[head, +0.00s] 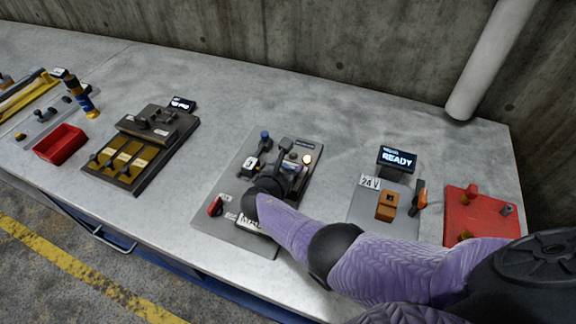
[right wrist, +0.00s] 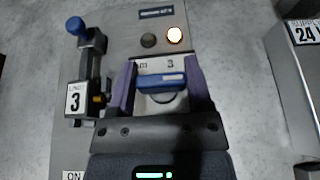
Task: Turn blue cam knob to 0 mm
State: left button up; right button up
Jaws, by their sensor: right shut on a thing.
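The blue cam knob (right wrist: 161,80) sits on a grey panel (right wrist: 215,60) in the right wrist view, its bar lying nearly level across the picture. My right gripper (right wrist: 160,88) has its two purple fingers on the left and right ends of that bar and is shut on it. A "3" shows on the pale plate just above the knob; the rest of the scale is partly hidden. In the head view my right gripper (head: 288,180) reaches over the panel (head: 225,225) and hides the knob. My left gripper is not in view.
A blue-tipped lever (right wrist: 78,50) stands just left of my fingers. A lit round lamp (right wrist: 175,35) is beyond them. A red handle (head: 215,206) is at the panel's front left. A "READY" display (head: 397,159) and a red board (head: 480,213) are to the right.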

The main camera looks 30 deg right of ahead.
jog(key=o, duration=1.1)
jog(key=shift+o, duration=0.9)
jog(key=shift+s+a+r+p, duration=0.15)
jog(key=shift+a+r+p, duration=0.1)
jog(key=shift+p, duration=0.1)
jog(key=p+v, duration=0.4)
jog(key=v, duration=0.5)
jog(key=shift+s+f, duration=0.1)
